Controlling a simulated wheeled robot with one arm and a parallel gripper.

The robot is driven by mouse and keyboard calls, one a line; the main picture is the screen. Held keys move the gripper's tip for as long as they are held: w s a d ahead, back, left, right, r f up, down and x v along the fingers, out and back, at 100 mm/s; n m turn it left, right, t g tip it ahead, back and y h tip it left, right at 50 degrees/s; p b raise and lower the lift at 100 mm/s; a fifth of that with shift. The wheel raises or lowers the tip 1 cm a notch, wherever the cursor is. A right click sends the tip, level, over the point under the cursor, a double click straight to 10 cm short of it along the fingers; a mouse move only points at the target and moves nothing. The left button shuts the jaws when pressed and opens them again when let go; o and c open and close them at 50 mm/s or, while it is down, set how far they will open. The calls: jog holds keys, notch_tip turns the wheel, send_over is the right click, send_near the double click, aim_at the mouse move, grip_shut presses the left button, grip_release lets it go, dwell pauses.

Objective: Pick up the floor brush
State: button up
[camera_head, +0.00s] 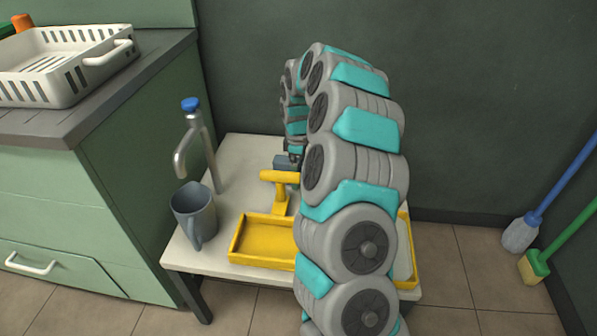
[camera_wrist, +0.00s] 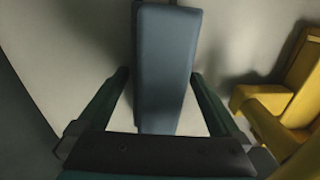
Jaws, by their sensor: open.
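Two long-handled cleaning tools lean at the right in the head view. One has a green handle and a yellow-green block head, and looks like the floor brush (camera_head: 533,266). The other has a blue handle and a pale shaggy head (camera_head: 520,233). My gripper (camera_wrist: 158,76) is over the white table, far left of both. Its fingers are open, one on each side of a grey-blue block (camera_wrist: 165,60), with gaps visible. This block shows in the head view (camera_head: 284,161) as a small piece, mostly hidden by my arm. I cannot tell what it is.
The low white table (camera_head: 232,157) holds a tap (camera_head: 196,150), a grey-blue jug (camera_head: 194,214), a yellow T-shaped piece (camera_head: 280,188) and a yellow tray (camera_head: 240,238). A white basket (camera_head: 62,62) stands on the green counter. Tiled floor (camera_head: 443,262) is clear between table and tools.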

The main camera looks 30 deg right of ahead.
jog(key=c, duration=1.4)
jog(key=shift+r, duration=0.15)
jog(key=shift+c, duration=0.2)
notch_tip(320, 180, up, 10)
jog(key=shift+f, duration=0.1)
